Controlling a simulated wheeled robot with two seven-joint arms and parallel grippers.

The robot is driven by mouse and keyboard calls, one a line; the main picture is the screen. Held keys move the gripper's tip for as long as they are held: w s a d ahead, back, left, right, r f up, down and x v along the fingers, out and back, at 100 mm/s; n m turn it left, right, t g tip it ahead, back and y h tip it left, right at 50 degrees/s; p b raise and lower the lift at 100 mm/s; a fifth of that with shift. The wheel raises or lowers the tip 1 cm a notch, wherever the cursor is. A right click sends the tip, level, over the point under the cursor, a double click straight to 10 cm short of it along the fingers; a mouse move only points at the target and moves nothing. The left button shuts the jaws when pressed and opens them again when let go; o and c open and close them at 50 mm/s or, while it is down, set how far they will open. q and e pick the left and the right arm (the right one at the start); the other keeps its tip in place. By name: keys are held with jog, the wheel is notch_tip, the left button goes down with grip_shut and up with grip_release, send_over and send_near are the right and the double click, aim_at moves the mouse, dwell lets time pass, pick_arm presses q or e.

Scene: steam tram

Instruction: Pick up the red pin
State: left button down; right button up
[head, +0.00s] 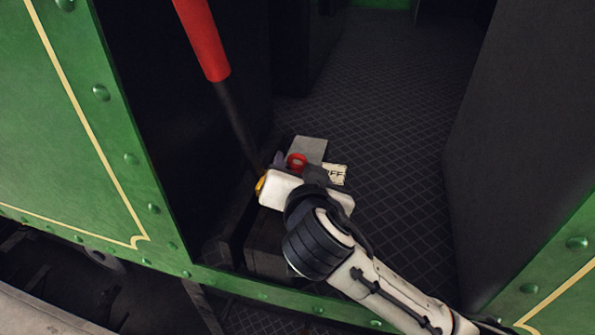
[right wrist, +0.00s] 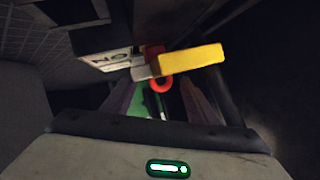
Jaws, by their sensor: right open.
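The red pin shows as a red ring (head: 297,160) just beyond my right gripper in the head view. In the right wrist view, its orange-red ring (right wrist: 161,84) appears between the two fingers, with a red part behind it. My right gripper (right wrist: 159,96) is open, its fingers on either side of the ring with gaps visible. In the head view my right gripper (head: 296,170) reaches down at the foot of the lever, its body hiding much of the spot. The pin's shaft cannot be made out clearly. My left gripper is not in view.
A black lever with a red handle (head: 203,40) rises beside the pin. A yellow bar (right wrist: 193,66) crosses close by. A pale lettered plate (head: 337,174) sits to the right. Green riveted panels (head: 75,130) flank the opening; the patterned floor (head: 385,110) beyond is clear.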

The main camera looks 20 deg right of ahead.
jog(key=shift+r, duration=0.1)
jog(key=c, duration=1.3)
